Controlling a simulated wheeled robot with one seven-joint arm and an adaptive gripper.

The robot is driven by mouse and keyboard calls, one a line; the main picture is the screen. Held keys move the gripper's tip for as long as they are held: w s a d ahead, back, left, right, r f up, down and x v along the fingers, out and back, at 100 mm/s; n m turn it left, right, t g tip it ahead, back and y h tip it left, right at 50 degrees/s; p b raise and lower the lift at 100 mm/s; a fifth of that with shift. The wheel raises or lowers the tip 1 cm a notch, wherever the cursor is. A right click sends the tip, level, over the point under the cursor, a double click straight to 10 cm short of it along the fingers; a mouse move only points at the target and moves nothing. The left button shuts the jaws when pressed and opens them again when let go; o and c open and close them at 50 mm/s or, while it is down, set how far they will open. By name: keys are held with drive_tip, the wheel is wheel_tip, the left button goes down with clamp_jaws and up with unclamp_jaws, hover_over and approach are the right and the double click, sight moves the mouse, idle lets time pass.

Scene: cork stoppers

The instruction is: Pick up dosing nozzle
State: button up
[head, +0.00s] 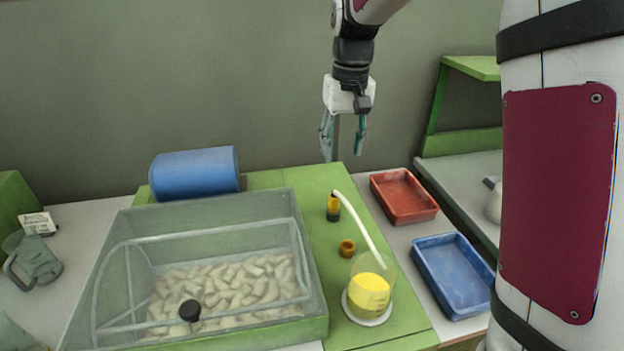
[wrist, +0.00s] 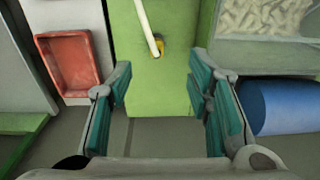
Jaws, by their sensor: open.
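A small yellow and black piece (head: 333,208), which looks like the dosing nozzle, stands on the green worktop (head: 265,180) at the end of a white tube (head: 362,228). The tube rises from a glass beaker of yellow liquid (head: 369,293). In the wrist view the yellow piece (wrist: 158,46) shows beyond the fingertips, partly covered by the tube (wrist: 148,25). I cannot tell whether tube and piece are joined. My gripper (head: 343,150) is open and empty, pointing down above the back of the worktop; its fingers also show in the wrist view (wrist: 160,66).
A brown ring (head: 347,248) lies near the beaker. A clear-walled bin (head: 120,243) of pale stoppers stands left, with a blue cylinder (head: 195,173) behind it. A red tray (head: 404,214) and a blue tray (head: 424,246) lie right.

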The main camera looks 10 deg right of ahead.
sight(334, 195)
drive_tip(key=shift+g, duration=0.3)
drive_tip(key=w+f, duration=0.1)
drive_tip(key=f, duration=0.3)
drive_tip(key=w+f, duration=0.1)
drive_tip(key=f, duration=0.3)
drive_tip(key=w+f, duration=0.1)
drive_tip(key=f, duration=0.3)
drive_tip(key=shift+w+a+f, duration=0.1)
drive_tip(key=shift+w+f, duration=0.05)
drive_tip(key=shift+w, duration=0.15)
drive_tip(key=shift+w+d+f+p, duration=0.1)
drive_tip(key=shift+w+f+p, duration=0.1)
drive_tip(key=shift+f, duration=0.7)
drive_tip(key=shift+w+d+f+p, duration=0.1)
drive_tip(key=shift+f+p, duration=0.05)
drive_tip(key=shift+f, duration=0.8)
drive_tip(key=shift+w+d+f+p, duration=0.1)
drive_tip(key=shift+f+p, duration=0.1)
drive_tip(key=shift+f, duration=0.7)
clamp_jaws()
